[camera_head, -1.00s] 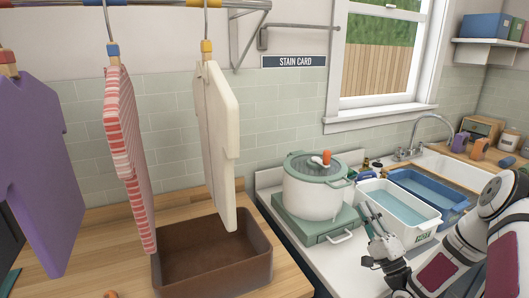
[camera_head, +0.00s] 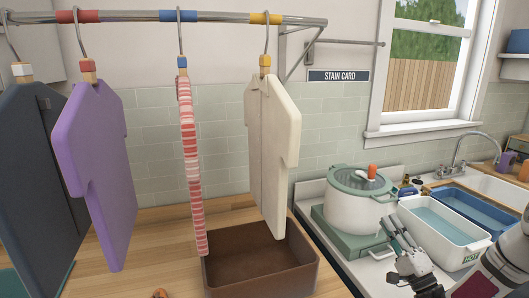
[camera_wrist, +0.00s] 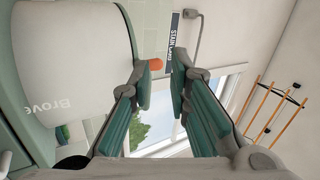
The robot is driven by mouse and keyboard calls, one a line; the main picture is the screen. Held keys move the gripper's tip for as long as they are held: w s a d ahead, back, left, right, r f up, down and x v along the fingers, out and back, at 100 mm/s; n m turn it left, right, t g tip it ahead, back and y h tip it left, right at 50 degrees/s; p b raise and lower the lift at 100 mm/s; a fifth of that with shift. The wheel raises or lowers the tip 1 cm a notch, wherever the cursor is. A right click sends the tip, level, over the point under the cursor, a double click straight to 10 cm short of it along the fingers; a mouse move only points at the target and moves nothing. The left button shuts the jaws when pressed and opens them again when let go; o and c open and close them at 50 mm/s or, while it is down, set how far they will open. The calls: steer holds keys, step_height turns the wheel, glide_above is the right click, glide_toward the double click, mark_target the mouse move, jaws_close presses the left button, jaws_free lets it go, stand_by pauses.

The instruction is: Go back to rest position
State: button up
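My gripper (camera_head: 396,230) is at the lower right of the head view, in front of the white pot and beside the white basin. In the wrist view my gripper (camera_wrist: 163,75) shows two teal-padded fingers with a gap between their tips. Nothing is held between them. The wrist view looks upward past the pot to the window. Part of my arm is cut off at the right edge of the head view.
A white pot (camera_head: 353,207) stands on a green burner (camera_head: 343,240). A white basin (camera_head: 437,240) of water and a blue basin (camera_head: 478,213) are to its right. Shirts hang from a rail (camera_head: 222,20) above a brown bin (camera_head: 297,275) on the wooden counter.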

steer(key=w+a+r+n+g+h, duration=0.5)
steer(key=w+a+r+n+g, duration=0.1)
steer(key=r+n+g, duration=0.25)
steer(key=s+r+h, duration=0.3)
steer(key=s+r, duration=0.2)
steer(key=s+a+r+n+g, duration=0.1)
steer(key=s+a+g, duration=0.2)
steer(key=s, duration=0.8)
steer(key=s+a+r+n+g, duration=0.1)
steer(key=s+a+n+g, duration=0.1)
steer(key=s, duration=1)
steer(key=s+a+r+n+g, duration=0.1)
steer(key=s+a+g, duration=0.2)
steer(key=s, duration=0.8)
steer(key=shift+s+a+g, duration=0.15)
steer(key=shift+a+g, duration=0.2)
steer(key=shift+a, duration=0.35)
